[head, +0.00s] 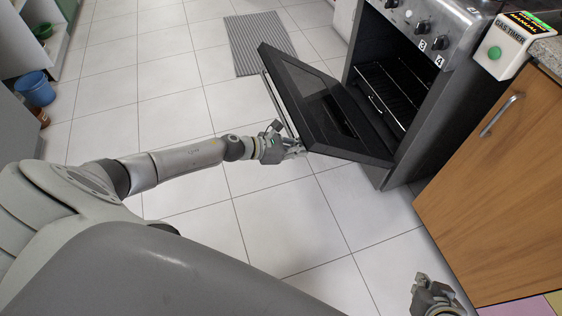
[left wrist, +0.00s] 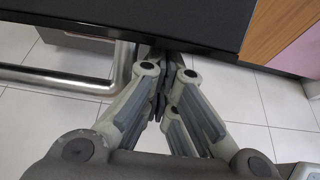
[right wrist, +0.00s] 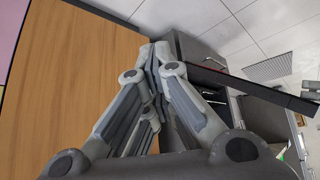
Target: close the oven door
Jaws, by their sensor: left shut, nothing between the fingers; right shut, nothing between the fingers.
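The oven (head: 400,70) stands at the upper right with its black door (head: 325,105) partly open, tilted outward. The door's silver handle bar (head: 279,103) runs along its outer face. My left gripper (head: 298,148) is shut and empty at the outer side of the door, close to its near corner. In the left wrist view the fingertips (left wrist: 164,62) are at the black door edge (left wrist: 200,22), beside the handle's end (left wrist: 122,68); contact is unclear. My right gripper (head: 432,290) is shut and empty at the lower right, apart from the door.
A wooden cabinet (head: 500,185) stands right of the oven, with a gas timer (head: 503,48) on the counter above. A striped mat (head: 260,43) lies on the tiled floor behind the door. A blue bucket (head: 36,88) stands far left. The floor before the oven is clear.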

